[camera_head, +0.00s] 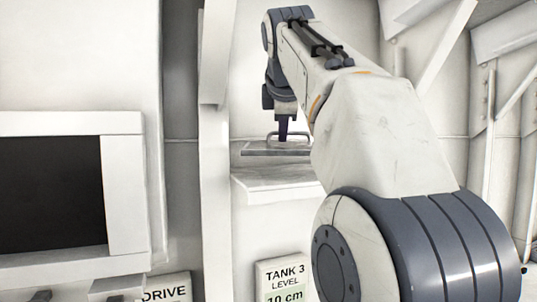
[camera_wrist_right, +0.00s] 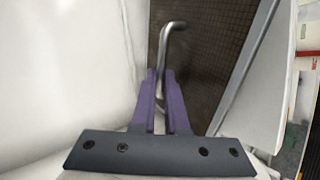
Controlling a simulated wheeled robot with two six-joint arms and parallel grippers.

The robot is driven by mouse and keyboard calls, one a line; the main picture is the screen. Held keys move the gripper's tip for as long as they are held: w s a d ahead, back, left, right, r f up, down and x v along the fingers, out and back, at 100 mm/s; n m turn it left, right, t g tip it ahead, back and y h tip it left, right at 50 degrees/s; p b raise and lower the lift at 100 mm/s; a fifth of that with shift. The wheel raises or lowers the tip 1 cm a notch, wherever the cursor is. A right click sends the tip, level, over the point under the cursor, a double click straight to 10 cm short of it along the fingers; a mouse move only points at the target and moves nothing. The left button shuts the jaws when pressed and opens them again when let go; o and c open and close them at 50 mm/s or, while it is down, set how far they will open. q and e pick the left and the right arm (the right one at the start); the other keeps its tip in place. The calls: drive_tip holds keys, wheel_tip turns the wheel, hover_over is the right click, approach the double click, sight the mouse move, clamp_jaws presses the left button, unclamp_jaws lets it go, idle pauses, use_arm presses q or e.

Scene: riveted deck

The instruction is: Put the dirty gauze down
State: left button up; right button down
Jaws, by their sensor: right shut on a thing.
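The dirty gauze is a flat panel of brown mesh (camera_wrist_right: 208,55) with a pale frame edge and a bent metal handle. My right gripper (camera_wrist_right: 160,80) is shut on this handle, its purple fingers on either side of the bar. In the head view the gauze (camera_head: 262,149) shows nearly edge-on and roughly level under my right gripper (camera_head: 283,136). It appears to be above a pale shelf (camera_head: 268,186), with a gap between them. My arm hides the right end of the gauze and of the shelf. My left gripper is not in view.
A white upright post (camera_head: 214,170) stands just left of the shelf. A white-framed dark panel (camera_head: 120,190) is at the far left. A "TANK 3 LEVEL 10 cm" sign (camera_head: 284,277) is below the shelf, and a "DRIVE" sign (camera_head: 166,288) is to its left. The visible shelf top looks bare.

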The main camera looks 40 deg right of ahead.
sight(279, 146)
drive_tip(key=shift+w+a+f, duration=0.1)
drive_tip(key=shift+w+f, duration=0.35)
drive_tip(key=shift+w, duration=0.15)
drive_tip(key=shift+f+b, duration=0.4)
drive_tip(key=shift+f, duration=1.55)
drive_tip(key=c, duration=0.9)
unclamp_jaws()
drive_tip(key=shift+c, duration=0.2)
drive_tip(key=shift+s+a, duration=0.1)
drive_tip(key=shift+s, duration=0.05)
drive_tip(key=v, duration=1.1)
drive_tip(key=shift+s+r, duration=0.25)
drive_tip(key=shift+r, duration=0.1)
drive_tip(key=shift+a, duration=0.1)
